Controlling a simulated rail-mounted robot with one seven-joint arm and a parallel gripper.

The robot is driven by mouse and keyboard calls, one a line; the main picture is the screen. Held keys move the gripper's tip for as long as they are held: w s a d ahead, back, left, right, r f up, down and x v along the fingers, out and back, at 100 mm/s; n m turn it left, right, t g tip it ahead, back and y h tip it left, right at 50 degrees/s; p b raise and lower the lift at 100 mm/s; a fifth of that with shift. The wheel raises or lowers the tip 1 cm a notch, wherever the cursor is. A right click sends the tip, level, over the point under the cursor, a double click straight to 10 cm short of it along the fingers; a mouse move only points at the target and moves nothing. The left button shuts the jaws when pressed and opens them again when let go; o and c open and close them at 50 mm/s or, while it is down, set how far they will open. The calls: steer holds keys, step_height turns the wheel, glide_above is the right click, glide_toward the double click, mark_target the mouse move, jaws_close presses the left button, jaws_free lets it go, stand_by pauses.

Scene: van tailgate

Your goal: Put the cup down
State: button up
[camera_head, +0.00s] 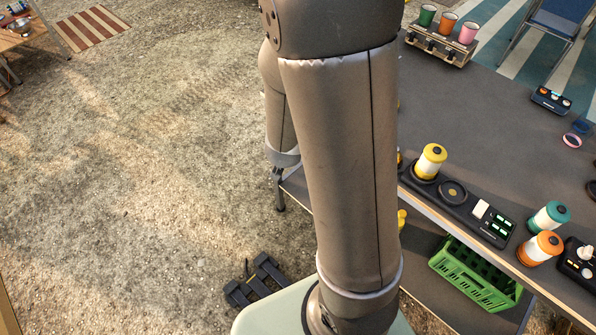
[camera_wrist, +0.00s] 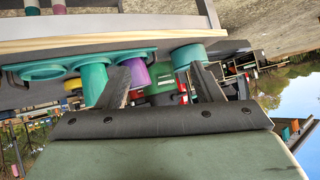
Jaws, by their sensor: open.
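In the wrist view my gripper (camera_wrist: 160,67) is open, with its two dark fingers apart. A purple cup (camera_wrist: 136,73) and a green one (camera_wrist: 162,82) show between the fingers; I cannot tell whether they are between them or beyond. A teal cup (camera_wrist: 95,83) shows by the left finger and a wide teal rim (camera_wrist: 188,54) near the right one. In the head view my gripper is not seen. Green (camera_head: 427,15), orange (camera_head: 447,24) and pink (camera_head: 468,33) cups stand in a rack at the table's far end. Which cup the task means is unclear.
A grey table (camera_head: 480,110) holds a yellow-topped canister (camera_head: 431,161) in a black tray (camera_head: 453,195), teal (camera_head: 549,217) and orange (camera_head: 540,249) canisters and small devices. A green crate (camera_head: 475,275) sits below. The table's middle is clear. My arm hides the centre.

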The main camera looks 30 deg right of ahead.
steer(key=s+a+r+n+g+y, duration=0.25)
steer(key=a+n+y, duration=0.2)
steer(key=a, duration=0.45)
steer(key=s+a+r+n+g, duration=0.1)
steer(key=s+r+n+g, duration=0.1)
steer(key=s, duration=0.7)
steer(key=s+a+r+n+g+y, duration=0.1)
steer(key=s+r+n+g, duration=0.2)
steer(key=s, duration=0.6)
steer(key=shift+r+g, duration=0.3)
steer(key=shift+g, duration=0.25)
steer(key=shift+a, duration=0.15)
step_height(320, 180, down, 28)
steer(key=d+g+b, duration=0.1)
steer(key=b, duration=2.4)
steer(key=shift+r+b, duration=0.2)
steer(key=shift+b, duration=0.1)
